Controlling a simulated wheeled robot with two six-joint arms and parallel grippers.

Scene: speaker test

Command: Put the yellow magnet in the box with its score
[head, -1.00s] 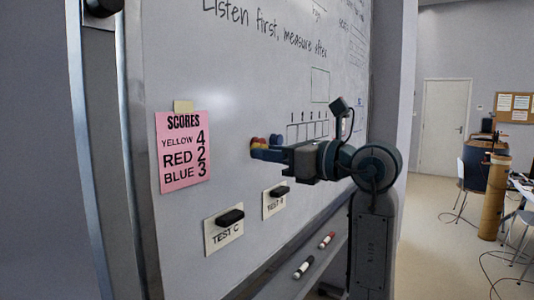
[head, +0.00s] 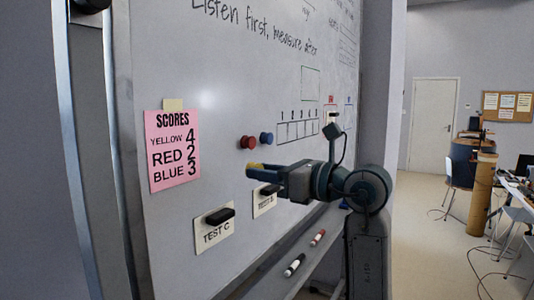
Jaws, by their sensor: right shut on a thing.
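My right gripper (head: 252,171) is shut on the yellow magnet (head: 256,166), of which only a little shows between the fingertips. It is in front of the whiteboard, below the red magnet (head: 247,142) and the blue magnet (head: 266,138), which stick to the board. Whether the yellow magnet touches the board I cannot tell. The row of numbered boxes (head: 298,131) is drawn on the board, up and to the right of the gripper. The pink score sheet (head: 172,150) reads yellow 4, red 2, blue 3. My left gripper is not in view.
The Test C card (head: 213,237) with a black holder (head: 220,215) is on the board at lower left. Another test card (head: 262,205) is partly behind my right gripper. Markers (head: 294,265) lie on the tray below.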

